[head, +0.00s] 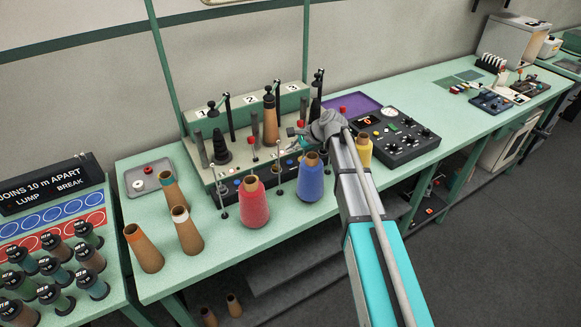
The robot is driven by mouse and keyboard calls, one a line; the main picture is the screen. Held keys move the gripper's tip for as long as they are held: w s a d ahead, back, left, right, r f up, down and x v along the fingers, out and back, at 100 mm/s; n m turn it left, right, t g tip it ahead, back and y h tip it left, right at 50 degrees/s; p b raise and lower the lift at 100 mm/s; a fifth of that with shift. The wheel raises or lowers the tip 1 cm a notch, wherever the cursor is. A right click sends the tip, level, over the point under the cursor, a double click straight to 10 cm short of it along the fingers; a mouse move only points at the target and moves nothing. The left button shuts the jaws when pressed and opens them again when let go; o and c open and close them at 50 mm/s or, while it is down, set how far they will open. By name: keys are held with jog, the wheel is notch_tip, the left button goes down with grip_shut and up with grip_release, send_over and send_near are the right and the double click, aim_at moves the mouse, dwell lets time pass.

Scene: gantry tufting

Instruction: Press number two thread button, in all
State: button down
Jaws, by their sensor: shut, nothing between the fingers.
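A green winding machine (192,127) stands on the bench with plates numbered 1, 2 and 3 along its back. The plate for number two (251,98) is the middle one. A dark strip with small blue buttons (290,163) runs along its front edge; which button belongs to number two is too small to tell. My gripper (292,132) is shut and empty, over the right part of the machine, pointing left. My arm comes from the lower right and hides part of the machine's right end. Whether the gripper touches anything cannot be told.
A red cone (253,203) and a blue cone (310,178) stand in front of the machine, with thin posts beside them. A yellow cone (364,150) is behind my arm. Brown cones (186,230) stand at left. A dark control box (398,137) lies right.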

jog(key=shift+f+b, duration=1.1)
jog(key=shift+f, duration=0.3)
jog(key=shift+f+b, duration=0.8)
dwell(1.5)
jog(key=shift+r, duration=0.1)
dwell(0.4)
jog(key=shift+r+p, duration=0.75)
jog(key=shift+p, duration=0.1)
jog(key=shift+r, duration=0.15)
jog(key=shift+r+p, duration=2.4)
jog(key=shift+p, duration=0.15)
